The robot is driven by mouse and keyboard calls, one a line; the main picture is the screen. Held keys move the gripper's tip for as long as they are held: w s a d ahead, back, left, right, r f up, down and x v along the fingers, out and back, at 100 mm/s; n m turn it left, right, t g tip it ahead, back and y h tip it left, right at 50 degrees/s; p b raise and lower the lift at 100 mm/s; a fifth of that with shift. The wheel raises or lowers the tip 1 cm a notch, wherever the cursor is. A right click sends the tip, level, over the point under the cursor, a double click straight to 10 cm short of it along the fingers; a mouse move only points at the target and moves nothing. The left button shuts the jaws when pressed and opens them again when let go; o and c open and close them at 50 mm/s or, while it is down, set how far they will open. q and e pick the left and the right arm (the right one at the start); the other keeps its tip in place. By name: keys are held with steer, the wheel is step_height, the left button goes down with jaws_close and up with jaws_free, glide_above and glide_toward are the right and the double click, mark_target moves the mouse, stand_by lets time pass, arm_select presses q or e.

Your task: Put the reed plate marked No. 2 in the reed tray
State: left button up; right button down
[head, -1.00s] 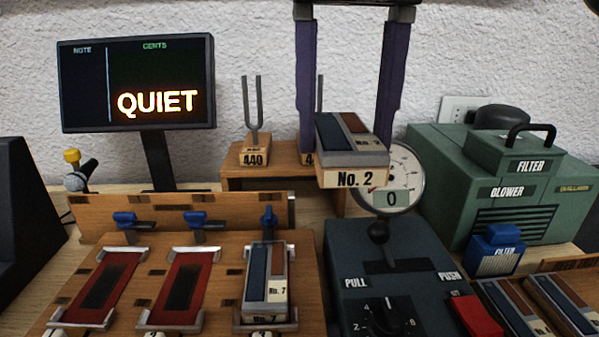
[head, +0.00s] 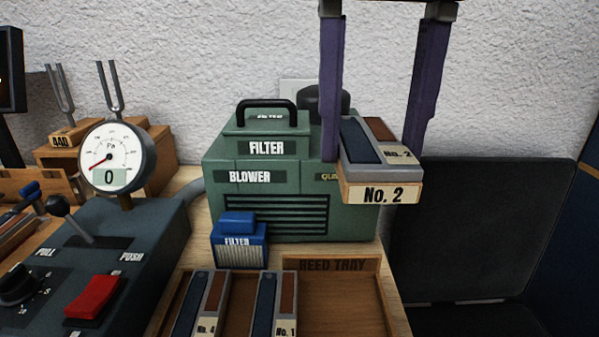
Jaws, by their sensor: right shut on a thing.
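The reed plate marked No. 2 (head: 384,172) is up in the air in the head view, with a blue and a brown strip on top and its label facing me. My right gripper (head: 378,140) comes down from above with purple fingers, one on each side of the plate, and is shut on it. The wooden reed tray (head: 333,265) is at the bottom, below and left of the held plate. Plates No. 4 (head: 203,303) and No. 1 (head: 275,303) lie in its left and middle parts. Its right part is bare. My left gripper is not in view.
A green blower (head: 290,185) stands behind the tray, with a blue filter (head: 239,240) at its front. A console with a red switch (head: 94,297) and a gauge (head: 116,158) is at the left. A dark padded panel (head: 490,220) stands at the right.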

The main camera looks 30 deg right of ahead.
steer(key=shift+s+d+f+b, duration=0.15)
steer(key=shift+d+f+b, duration=0.1)
steer(key=shift+f, duration=0.25)
steer(key=shift+s+d+f+b, duration=0.15)
steer(key=shift+f+b, duration=0.1)
steer(key=shift+f, duration=0.25)
steer(key=b, duration=0.4)
glide_above(350, 328)
step_height(350, 328, down, 14)
steer(key=shift+r, duration=0.2)
step_height(350, 328, down, 4)
steer(key=shift+r+b, duration=0.1)
steer(key=shift+b, duration=0.25)
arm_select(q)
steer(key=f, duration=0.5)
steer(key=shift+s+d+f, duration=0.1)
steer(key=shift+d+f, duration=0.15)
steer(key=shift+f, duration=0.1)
arm_select(e)
steer(key=shift+f, duration=0.35)
steer(key=shift+f, duration=0.15)
steer(key=shift+c, duration=0.6)
jaws_free()
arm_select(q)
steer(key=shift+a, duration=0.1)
